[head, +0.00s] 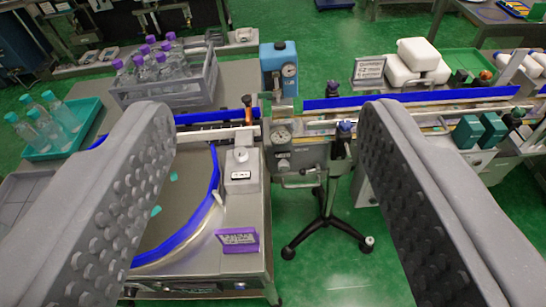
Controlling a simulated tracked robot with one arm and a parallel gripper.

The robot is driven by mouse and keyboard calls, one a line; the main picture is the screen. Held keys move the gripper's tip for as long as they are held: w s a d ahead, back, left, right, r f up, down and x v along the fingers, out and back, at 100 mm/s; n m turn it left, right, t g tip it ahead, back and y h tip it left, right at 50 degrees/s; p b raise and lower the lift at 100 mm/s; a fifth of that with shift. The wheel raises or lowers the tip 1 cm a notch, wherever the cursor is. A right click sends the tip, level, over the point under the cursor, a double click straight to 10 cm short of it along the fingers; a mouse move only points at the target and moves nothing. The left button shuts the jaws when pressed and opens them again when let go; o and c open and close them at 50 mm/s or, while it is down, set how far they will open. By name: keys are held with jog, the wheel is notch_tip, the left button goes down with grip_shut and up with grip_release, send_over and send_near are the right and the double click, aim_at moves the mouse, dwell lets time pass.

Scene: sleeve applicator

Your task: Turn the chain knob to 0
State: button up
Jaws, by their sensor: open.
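My gripper (265,112) is open and empty. Its two grey studded fingers stand far apart at the left and right, with the machine showing between them. No label that I can read marks the chain knob. Several candidates show: a round dial (281,136) on the metal housing, a white knob (241,154) on a small control box (242,178), and a dark blue knob (345,127) further right. All lie between the fingers in the picture and none is touched. Their settings are too small to read.
A blue-topped unit (279,58) stands behind. A conveyor (430,103) runs to the right. A grey crate (165,92) of purple-capped bottles and a teal tray (84,112) of bottles stand at left. A purple sign (237,240) stands on the near table corner. A wheeled stand (325,232) is below.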

jog(key=w+d+f+m+b, duration=0.2)
jog(key=w+f+m, duration=0.2)
jog(key=w+f, duration=2.2)
jog(key=w+f+m+t+b, duration=0.15)
jog(key=w+f, duration=0.35)
jog(key=f, duration=0.9)
jog(key=m+h, duration=0.1)
send_near(284, 170)
jog(key=d+r, duration=0.5)
jog(key=r, duration=0.3)
jog(key=w+a+f+y, duration=0.1)
jog(key=w+a+f, duration=0.1)
jog(key=a+f, duration=0.5)
jog(key=shift+t, duration=0.45)
jog(key=shift+w+d+f+b, duration=0.35)
jog(key=shift+w+d, duration=0.1)
jog(key=shift+w, duration=0.65)
jog(key=shift+w+d+f+b, duration=0.2)
jog(key=shift+w+d+b, duration=0.15)
jog(key=shift+w, duration=0.7)
jog(key=shift+w+d+f+b, duration=0.3)
jog(key=shift+w+d, duration=0.2)
jog(key=shift+w, duration=0.6)
jog(key=c, duration=1)
